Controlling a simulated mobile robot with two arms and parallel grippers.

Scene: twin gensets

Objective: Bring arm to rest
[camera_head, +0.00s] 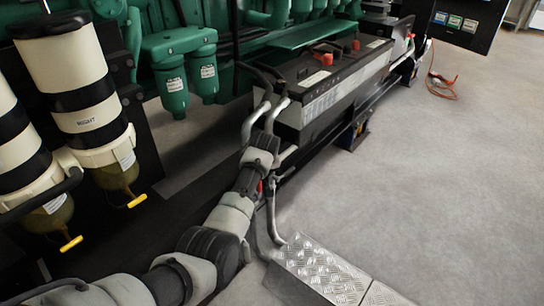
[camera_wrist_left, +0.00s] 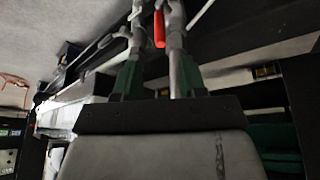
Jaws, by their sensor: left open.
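My left arm comes in from the bottom left in the head view and reaches up to the middle, with its wrist (camera_head: 258,155) beside the lower rail of the engine skid. The fingers are largely hidden there. In the left wrist view my left gripper (camera_wrist_left: 158,65) is open, its two dark fingers apart. A small red handle (camera_wrist_left: 159,28) shows just past the gap between them, among grey pipes. A bit of red also shows beside the wrist in the head view (camera_head: 261,186). I cannot tell whether a finger touches anything. My right gripper is not in view.
A black battery box (camera_head: 340,75) with red caps sits on the skid beyond the wrist. Striped filter canisters (camera_head: 75,85) with yellow taps stand at left, green filters (camera_head: 172,90) behind. A treadplate step (camera_head: 322,270) lies at the bottom. Grey floor (camera_head: 450,170) at right is open.

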